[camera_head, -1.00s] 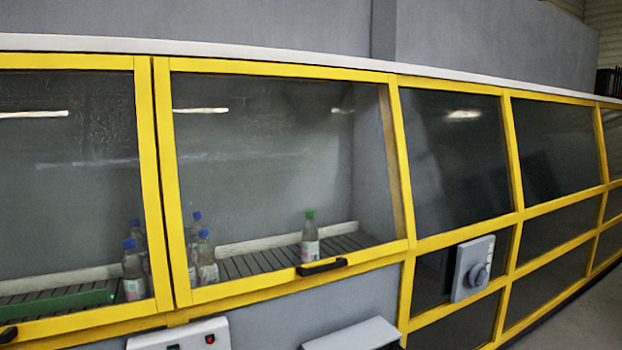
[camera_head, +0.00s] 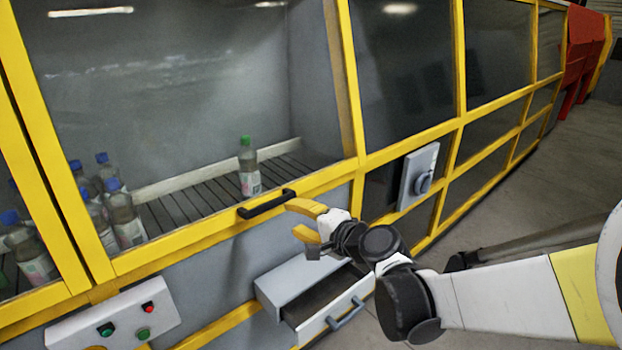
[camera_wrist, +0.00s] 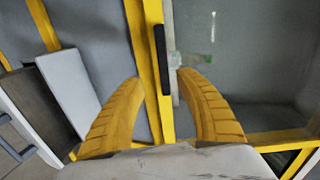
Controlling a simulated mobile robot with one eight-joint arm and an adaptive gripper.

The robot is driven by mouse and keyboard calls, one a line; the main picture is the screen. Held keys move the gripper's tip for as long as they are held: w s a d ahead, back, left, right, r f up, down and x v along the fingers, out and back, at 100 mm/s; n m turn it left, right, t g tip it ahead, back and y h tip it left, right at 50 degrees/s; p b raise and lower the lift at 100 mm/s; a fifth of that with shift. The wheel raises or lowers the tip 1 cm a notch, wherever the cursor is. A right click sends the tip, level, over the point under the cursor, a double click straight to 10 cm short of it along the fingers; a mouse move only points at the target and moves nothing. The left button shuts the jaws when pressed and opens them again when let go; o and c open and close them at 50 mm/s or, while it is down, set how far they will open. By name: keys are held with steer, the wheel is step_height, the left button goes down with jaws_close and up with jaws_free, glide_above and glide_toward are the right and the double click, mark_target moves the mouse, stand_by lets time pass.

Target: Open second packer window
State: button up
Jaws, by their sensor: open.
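The packer window (camera_head: 200,90) is a large glass pane in a yellow frame and looks closed. Its black bar handle (camera_head: 266,204) sits on the lower frame bar. My gripper (camera_head: 291,218) has yellow fingers, open and empty, just right of the handle's right end in the head view. In the wrist view, the handle (camera_wrist: 162,60) lies between the open fingertips of my gripper (camera_wrist: 160,77), slightly beyond them. I cannot tell whether they touch it. Several bottles, one green-capped (camera_head: 249,168), stand behind the glass.
A pulled-out drawer (camera_head: 335,310) juts out below my gripper. A control box (camera_head: 113,312) with buttons is at lower left. A grey dial unit (camera_head: 418,176) is mounted to the right. Free floor (camera_head: 545,200) lies at right.

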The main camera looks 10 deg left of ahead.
mark_target(272, 205)
steer(key=shift+m, duration=0.4)
steer(key=b+x, duration=0.1)
steer(key=x, duration=0.3)
steer(key=b+x, duration=0.1)
steer(key=x, duration=0.3)
steer(key=b+x, duration=0.1)
steer(key=x, duration=0.3)
steer(key=shift+w+r, duration=0.3)
steer(key=shift+w, duration=0.1)
jaws_close()
